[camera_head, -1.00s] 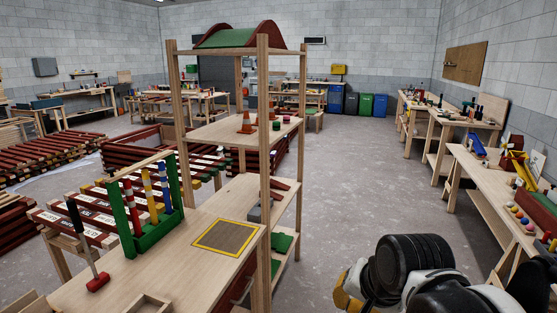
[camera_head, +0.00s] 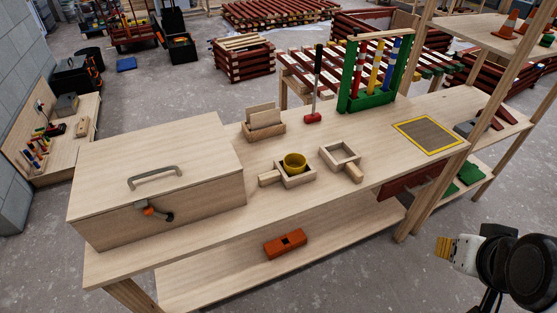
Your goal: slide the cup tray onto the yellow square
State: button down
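The cup tray is a small square wooden tray (camera_head: 309,178) with a block handle at its left, on the wooden bench. A yellow cup (camera_head: 294,162) stands in it. The yellow square (camera_head: 453,150) is a yellow outline around a brown patch on the bench top, to the right of the tray and apart from it. The patch is bare. My arm shows at the lower right, in front of the bench. Its white and yellow end, which looks like my gripper (camera_head: 444,248), is well away from the tray; separate fingers cannot be made out.
An empty wooden tray (camera_head: 328,150) with a handle sits between the cup tray and the square. A lidded wooden box (camera_head: 160,190) stands left, a green rack (camera_head: 372,99) and red mallet (camera_head: 313,116) behind. Shelf posts (camera_head: 455,185) rise near the square.

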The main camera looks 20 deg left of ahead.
aim_at(339, 155)
jog(key=u, duration=0.6)
jog(key=i+j+z, duration=0.1)
jog(key=i+z, duration=0.2)
jog(key=i, duration=0.7)
